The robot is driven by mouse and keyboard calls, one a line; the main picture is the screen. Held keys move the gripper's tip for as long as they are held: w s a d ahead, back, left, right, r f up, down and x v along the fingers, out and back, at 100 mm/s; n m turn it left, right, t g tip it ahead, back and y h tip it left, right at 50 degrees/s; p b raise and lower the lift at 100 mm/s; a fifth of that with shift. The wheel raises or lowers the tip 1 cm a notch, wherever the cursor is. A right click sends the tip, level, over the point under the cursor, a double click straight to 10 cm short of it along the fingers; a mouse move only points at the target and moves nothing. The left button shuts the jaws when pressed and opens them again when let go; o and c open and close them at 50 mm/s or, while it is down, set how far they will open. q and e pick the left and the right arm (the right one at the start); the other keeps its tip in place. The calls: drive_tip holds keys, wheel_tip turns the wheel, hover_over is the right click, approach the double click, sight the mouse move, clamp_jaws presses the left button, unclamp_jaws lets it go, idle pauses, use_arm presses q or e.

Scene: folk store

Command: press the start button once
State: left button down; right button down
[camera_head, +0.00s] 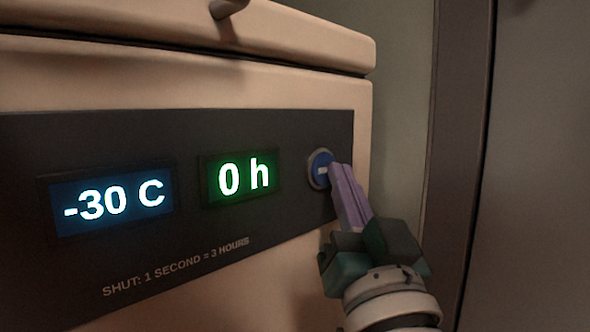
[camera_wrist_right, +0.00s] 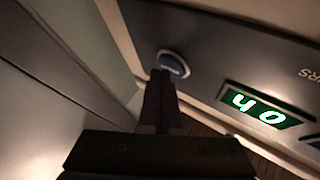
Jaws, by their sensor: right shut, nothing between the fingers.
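The start button (camera_head: 319,168) is a round blue button with a pale mark and a light rim, at the right end of the dark panel. It also shows in the right wrist view (camera_wrist_right: 173,64), just beyond the fingertips. My right gripper (camera_head: 337,168) is shut and empty, its purple fingers pointing at the button's right side. The tips overlap the button's edge in the head view; I cannot tell whether they touch it. My left gripper is not in view.
The dark panel (camera_head: 200,132) sits on a cream chest with a lid (camera_head: 180,25) and handle (camera_head: 228,7) above. A blue display (camera_head: 112,200) reads -30 C. A green display (camera_head: 240,178) reads 0 h. A dark vertical post (camera_head: 457,150) stands to the right.

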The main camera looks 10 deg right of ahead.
drive_tip(key=shift+w+a, duration=0.2)
idle(0.4)
idle(0.3)
drive_tip(key=shift+s+d+p, duration=0.5)
drive_tip(key=shift+s+d, duration=0.05)
drive_tip(key=shift+s, duration=0.1)
drive_tip(key=shift+s+d+p, duration=0.8)
drive_tip(key=shift+s, duration=0.2)
drive_tip(key=shift+s+d+p, duration=0.75)
drive_tip(key=shift+s, duration=0.2)
